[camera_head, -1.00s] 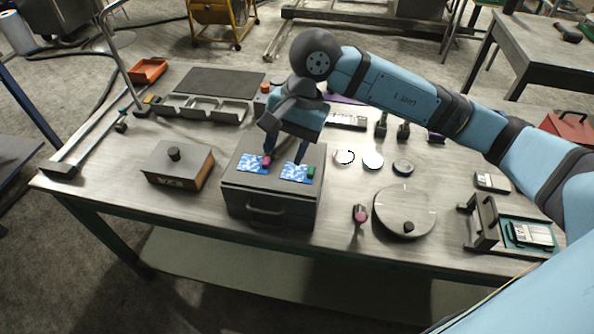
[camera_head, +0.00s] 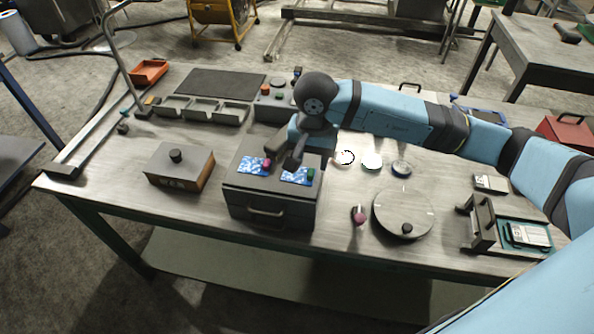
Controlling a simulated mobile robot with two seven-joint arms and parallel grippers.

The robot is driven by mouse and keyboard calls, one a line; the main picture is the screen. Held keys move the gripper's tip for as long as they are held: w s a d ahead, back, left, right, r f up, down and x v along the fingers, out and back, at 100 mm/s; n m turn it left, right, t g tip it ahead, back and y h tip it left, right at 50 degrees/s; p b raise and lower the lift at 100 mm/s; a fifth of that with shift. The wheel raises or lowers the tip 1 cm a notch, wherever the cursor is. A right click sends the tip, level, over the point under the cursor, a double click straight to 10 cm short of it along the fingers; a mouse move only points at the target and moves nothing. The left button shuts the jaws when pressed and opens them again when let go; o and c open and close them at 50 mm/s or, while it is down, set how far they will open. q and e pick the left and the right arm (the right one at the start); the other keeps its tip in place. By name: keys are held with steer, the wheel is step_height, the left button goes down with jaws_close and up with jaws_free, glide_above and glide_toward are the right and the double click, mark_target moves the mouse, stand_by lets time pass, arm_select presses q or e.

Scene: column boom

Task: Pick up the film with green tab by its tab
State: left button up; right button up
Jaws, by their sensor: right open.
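The film with green tab (camera_head: 296,177) is a blue and white patterned sheet lying flat on the right part of a grey drawer box's top (camera_head: 240,182). Its green tab (camera_head: 310,174) is at its right edge. A similar film (camera_head: 252,167) with a pink tab (camera_head: 267,162) lies to its left. My right gripper (camera_head: 280,162) is open and empty. Its fingers point down over the box top, one near the pink tab and one above the green-tab film's back edge. I cannot tell whether they touch anything. My left gripper is not in view.
A small wooden-sided box with a knob (camera_head: 178,167) stands to the left. A round disc with a knob (camera_head: 403,213) and a pink-ended item (camera_head: 359,215) are to the right. Small round dishes (camera_head: 372,161) lie behind. The front table edge is clear.

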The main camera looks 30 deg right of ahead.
mark_target(311, 170)
steer(key=f, duration=0.4)
steer(key=shift+w+d+p, duration=0.2)
steer(key=shift+w+p, duration=0.1)
steer(key=shift+p, duration=0.05)
jaws_close()
steer(key=shift+r, duration=0.1)
